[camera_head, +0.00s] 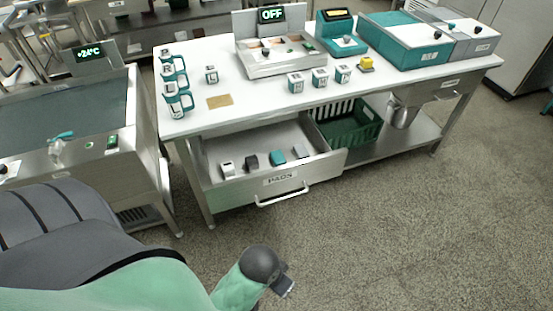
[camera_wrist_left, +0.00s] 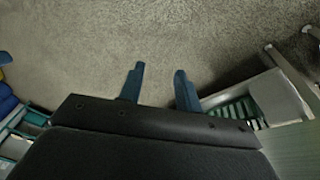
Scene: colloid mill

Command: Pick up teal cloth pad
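The teal cloth pad (camera_head: 277,158) lies in the open drawer (camera_head: 240,190) labelled PADS, under the white-topped table. A dark grey pad (camera_head: 251,161) and a white pad (camera_head: 227,168) lie to its left, and a grey pad (camera_head: 301,151) to its right. My left gripper shows in the left wrist view (camera_wrist_left: 160,85) with its two blue fingers apart and nothing between them, over bare floor. A green and grey arm part of mine is at the bottom of the head view, well in front of the drawer. My right gripper cannot be made out.
The drawer's handle (camera_head: 282,197) sticks out at the front. A green crate (camera_head: 346,126) stands right of the drawer on the lower shelf. Teal-handled mugs (camera_head: 178,100) stand at the tabletop's left end. A steel tank unit (camera_head: 75,130) is at left. The floor in front is clear.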

